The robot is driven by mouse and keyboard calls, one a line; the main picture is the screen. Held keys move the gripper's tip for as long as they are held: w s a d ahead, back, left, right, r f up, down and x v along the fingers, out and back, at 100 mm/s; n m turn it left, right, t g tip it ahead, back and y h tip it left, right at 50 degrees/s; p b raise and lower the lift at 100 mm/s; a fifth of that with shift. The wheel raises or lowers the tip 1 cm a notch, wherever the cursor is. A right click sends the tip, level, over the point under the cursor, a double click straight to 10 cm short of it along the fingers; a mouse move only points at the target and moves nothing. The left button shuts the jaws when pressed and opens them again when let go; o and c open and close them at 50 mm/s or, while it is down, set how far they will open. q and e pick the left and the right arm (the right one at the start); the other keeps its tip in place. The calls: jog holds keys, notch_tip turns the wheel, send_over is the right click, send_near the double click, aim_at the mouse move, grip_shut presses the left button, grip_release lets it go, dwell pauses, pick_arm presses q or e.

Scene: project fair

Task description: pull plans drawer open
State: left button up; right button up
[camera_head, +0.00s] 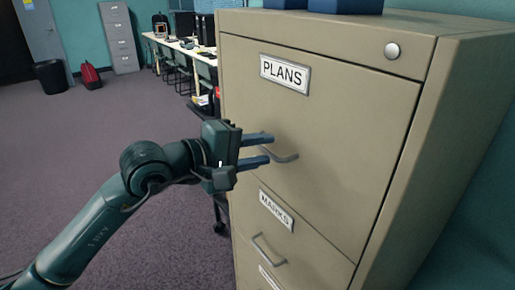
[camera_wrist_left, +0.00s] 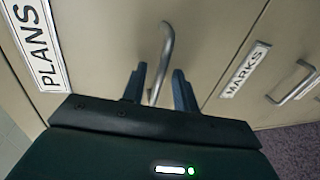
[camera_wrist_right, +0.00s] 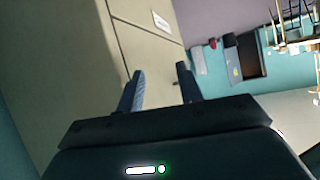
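The plans drawer (camera_head: 330,120) is the top drawer of a beige filing cabinet, with a white PLANS label (camera_head: 285,73). It looks shut. Its grey bar handle (camera_head: 286,157) sits below the label. My left gripper (camera_head: 270,146) is at the handle with its fingers spread. In the left wrist view the handle (camera_wrist_left: 165,50) stands between the two open fingertips (camera_wrist_left: 160,82), with gaps to both. My right gripper (camera_wrist_right: 160,82) is open and empty, pointing along a cabinet side; it is out of the head view.
The marks drawer (camera_head: 285,245) with its own handle (camera_head: 268,250) lies directly below. Blue objects (camera_head: 345,5) stand on the cabinet top. A long table (camera_head: 182,48) with chairs is behind on the left. Carpet (camera_head: 100,140) left of the cabinet is clear.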

pick_arm(q)
jog(key=shift+c, duration=0.4)
grip_shut()
